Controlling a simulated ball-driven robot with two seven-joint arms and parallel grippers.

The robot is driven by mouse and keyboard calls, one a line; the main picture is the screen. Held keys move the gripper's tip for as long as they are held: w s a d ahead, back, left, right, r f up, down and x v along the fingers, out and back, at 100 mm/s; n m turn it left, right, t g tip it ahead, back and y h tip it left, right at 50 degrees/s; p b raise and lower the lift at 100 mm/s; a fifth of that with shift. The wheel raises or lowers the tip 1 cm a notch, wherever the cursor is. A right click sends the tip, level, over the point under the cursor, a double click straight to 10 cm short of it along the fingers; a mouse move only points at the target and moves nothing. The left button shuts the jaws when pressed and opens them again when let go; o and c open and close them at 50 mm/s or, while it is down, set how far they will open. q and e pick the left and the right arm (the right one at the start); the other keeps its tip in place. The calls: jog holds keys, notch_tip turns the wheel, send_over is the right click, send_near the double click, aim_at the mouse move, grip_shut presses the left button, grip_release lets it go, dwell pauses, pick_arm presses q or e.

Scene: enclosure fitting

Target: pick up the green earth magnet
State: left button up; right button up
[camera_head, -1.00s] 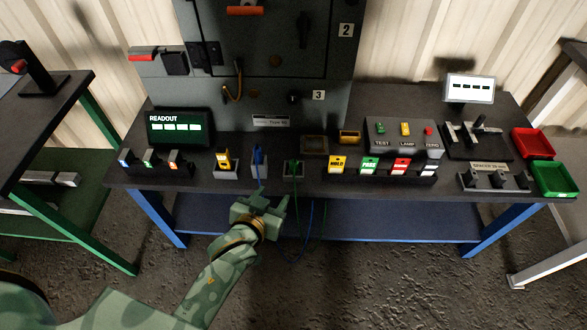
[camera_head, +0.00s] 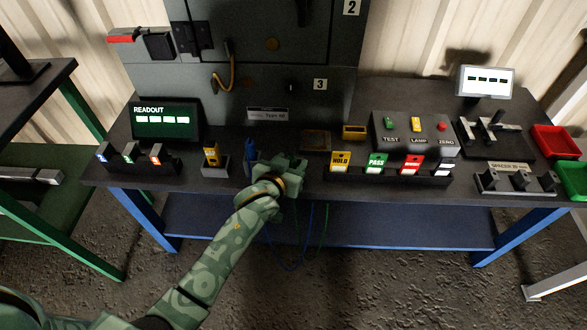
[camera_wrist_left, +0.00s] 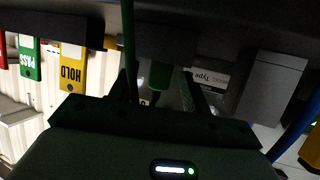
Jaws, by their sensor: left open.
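My left gripper (camera_head: 288,168) reaches over the front edge of the bench, at the small holder between the blue magnet and the HOLD block. It hides the green earth magnet in the head view. In the left wrist view, a green piece (camera_wrist_left: 160,78), apparently the magnet, shows between the two spread fingers of my left gripper (camera_wrist_left: 160,92). I cannot tell whether either finger touches it. A green cable (camera_wrist_left: 128,45) runs beside one finger. My right gripper is not in view.
A blue magnet (camera_head: 251,150) stands close on the left, and a yellow one (camera_head: 212,156) beyond it. The yellow HOLD block (camera_head: 341,161) and green PASS block (camera_head: 376,163) stand on the right. Loose cables (camera_head: 292,262) hang below the bench edge. The grey cabinet (camera_head: 230,60) rises behind.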

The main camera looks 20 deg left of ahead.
pick_arm(q)
jog(key=shift+w+f, duration=0.3)
jog(key=shift+w, duration=0.05)
jog(key=shift+r, duration=0.25)
grip_shut()
